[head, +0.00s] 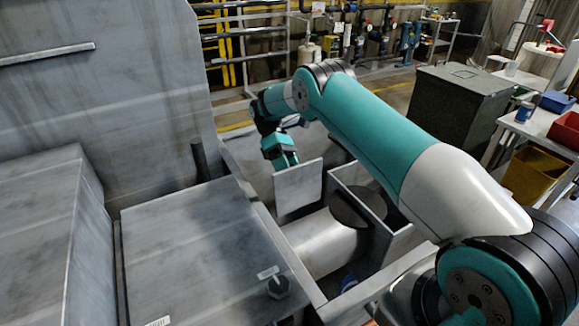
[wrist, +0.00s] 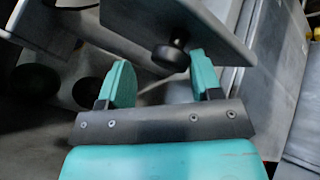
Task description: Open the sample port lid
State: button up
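A flat grey plate with a dark round knob, which looks like the sample port lid (head: 298,189), stands steeply tilted in the middle of the head view. The lid also shows in the wrist view (wrist: 215,28), with its knob (wrist: 171,56) facing my gripper. My gripper (head: 281,150) is just behind the lid in the head view, partly hidden by it. In the wrist view my gripper (wrist: 160,62) has its two teal fingers spread apart, with the knob in line with the gap, nearer the right finger. I cannot tell whether a finger touches the knob or lid.
A pale cylinder (head: 322,242) lies below the lid beside an open grey box (head: 352,180). A metal cover with a dark knob (head: 278,286) is in front. A tall grey wall (head: 100,95) stands left. A dark green bin (head: 458,105) and a cluttered table (head: 535,122) are right.

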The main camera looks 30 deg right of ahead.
jog(key=shift+d+r, duration=0.1)
jog(key=shift+r, duration=0.05)
notch_tip(320, 180, up, 20)
jog(key=p, duration=0.8)
